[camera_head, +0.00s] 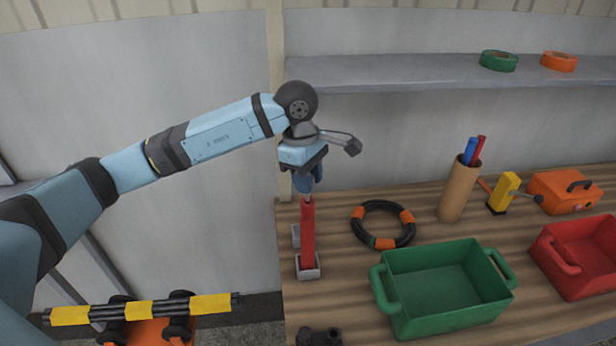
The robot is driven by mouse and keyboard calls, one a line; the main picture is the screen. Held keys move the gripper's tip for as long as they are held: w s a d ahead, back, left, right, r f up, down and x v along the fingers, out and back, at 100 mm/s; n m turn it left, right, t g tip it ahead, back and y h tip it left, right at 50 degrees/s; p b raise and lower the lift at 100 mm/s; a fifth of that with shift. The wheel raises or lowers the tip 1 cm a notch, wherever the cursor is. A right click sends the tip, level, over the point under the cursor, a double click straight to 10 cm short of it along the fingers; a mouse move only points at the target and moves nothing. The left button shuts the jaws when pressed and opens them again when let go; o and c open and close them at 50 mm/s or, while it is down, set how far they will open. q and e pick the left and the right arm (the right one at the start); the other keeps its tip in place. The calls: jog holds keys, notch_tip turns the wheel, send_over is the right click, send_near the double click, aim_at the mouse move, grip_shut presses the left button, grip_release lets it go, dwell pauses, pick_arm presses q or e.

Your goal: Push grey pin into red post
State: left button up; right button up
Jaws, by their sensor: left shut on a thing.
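The red post (308,235) stands upright in a light grey base near the left edge of the wooden workbench. My left gripper (306,187) is directly above the post, pointing down, and is shut on the grey pin (308,198). Only a small bit of the pin shows between the fingers and the post top; the rest is hidden. The pin is in line with the post top, but I cannot tell whether it touches or how deep it sits. My right gripper is not in view.
A green crate (391,289), a black-orange hose ring (383,243) and a brown tube with pens (458,193) stand right of the post. A red crate (564,262) is farther right. A grey shelf (420,73) runs above. A dark object (320,337) lies at the front.

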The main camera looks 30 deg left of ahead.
aim_at(308, 201)
pick_arm(q)
jog(key=shift+f+b, duration=1.7)
jog(key=shift+f, duration=0.35)
jog(key=o, duration=1)
jog(key=shift+c, duration=0.2)
notch_tip(308, 201, up, 14)
jog(key=a+b, duration=0.1)
jog(key=a, duration=0.1)
jog(key=shift+w+f, duration=0.1)
jog(key=shift+f, duration=0.1)
